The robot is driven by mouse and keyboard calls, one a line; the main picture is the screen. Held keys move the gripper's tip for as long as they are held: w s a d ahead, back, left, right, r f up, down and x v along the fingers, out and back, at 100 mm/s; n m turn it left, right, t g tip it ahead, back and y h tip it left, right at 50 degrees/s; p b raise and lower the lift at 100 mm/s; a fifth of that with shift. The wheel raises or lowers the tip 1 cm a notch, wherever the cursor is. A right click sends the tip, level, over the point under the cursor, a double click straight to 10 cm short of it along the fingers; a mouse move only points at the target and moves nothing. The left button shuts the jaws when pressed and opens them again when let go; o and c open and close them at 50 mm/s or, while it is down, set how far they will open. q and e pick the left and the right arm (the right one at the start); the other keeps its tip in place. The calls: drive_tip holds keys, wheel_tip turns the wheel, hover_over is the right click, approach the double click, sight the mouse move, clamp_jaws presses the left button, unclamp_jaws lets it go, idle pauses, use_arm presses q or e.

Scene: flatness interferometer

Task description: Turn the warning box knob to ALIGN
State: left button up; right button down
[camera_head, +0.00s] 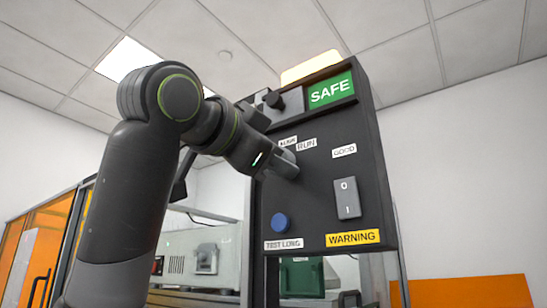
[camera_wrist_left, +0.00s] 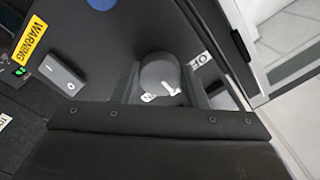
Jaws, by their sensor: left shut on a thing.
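The warning box (camera_head: 330,195) is a dark upright panel with a green SAFE sign (camera_head: 331,91) and a yellow WARNING label (camera_head: 352,238). Its round dark grey knob (camera_wrist_left: 160,72) shows in the wrist view with white marks on it. My left gripper (camera_head: 288,166) reaches the panel face from the left and is shut on the knob, with a finger on each side. In the head view the gripper hides the knob. A partly covered ALIGN label (camera_head: 288,141) and a RUN label (camera_head: 306,144) sit just above the gripper. I cannot tell which label the knob points to. My right gripper is not in view.
A grey rocker switch (camera_head: 347,198), a blue button (camera_head: 280,223) and a GOOD label (camera_head: 344,151) are on the same panel. A label beginning "OF" (camera_wrist_left: 204,59) sits beside the knob. Grey equipment (camera_head: 205,262) stands behind.

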use_arm(q)
drive_tip(key=o, duration=1)
drive_tip(key=shift+c, duration=0.2)
drive_tip(key=shift+s+a, duration=0.1)
drive_tip(key=b+v, duration=0.5)
drive_tip(key=v, duration=1.2)
drive_tip(key=shift+s, duration=0.15)
